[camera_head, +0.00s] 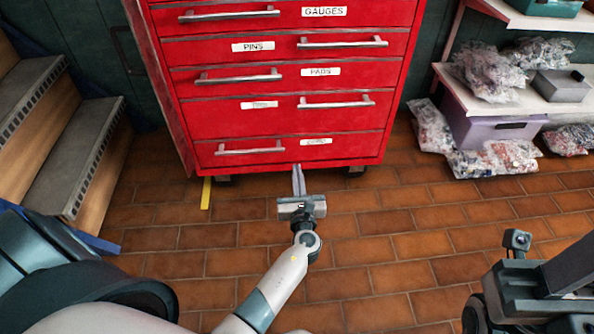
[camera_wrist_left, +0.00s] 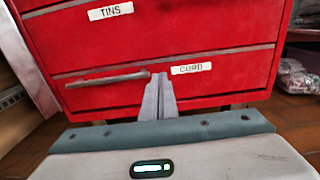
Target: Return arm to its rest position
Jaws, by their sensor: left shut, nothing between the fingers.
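My left gripper (camera_head: 298,180) reaches forward from the bottom of the head view. It is shut and empty, with its fingers together in front of the lowest drawer of a red cabinet (camera_head: 285,80). In the left wrist view the shut fingers (camera_wrist_left: 159,97) overlap the lowest drawer, between its handle (camera_wrist_left: 108,78) and the label CORD (camera_wrist_left: 191,68). I cannot tell whether the fingertips touch the drawer front. The visible drawers look closed. My right gripper is not clearly seen.
Wooden steps (camera_head: 60,150) stand at the left. At the right, a shelf (camera_head: 548,100) holds plastic-wrapped bundles, with a purple bin (camera_head: 490,128) and more bags below. A yellow strip (camera_head: 206,193) lies on the floor by the cabinet.

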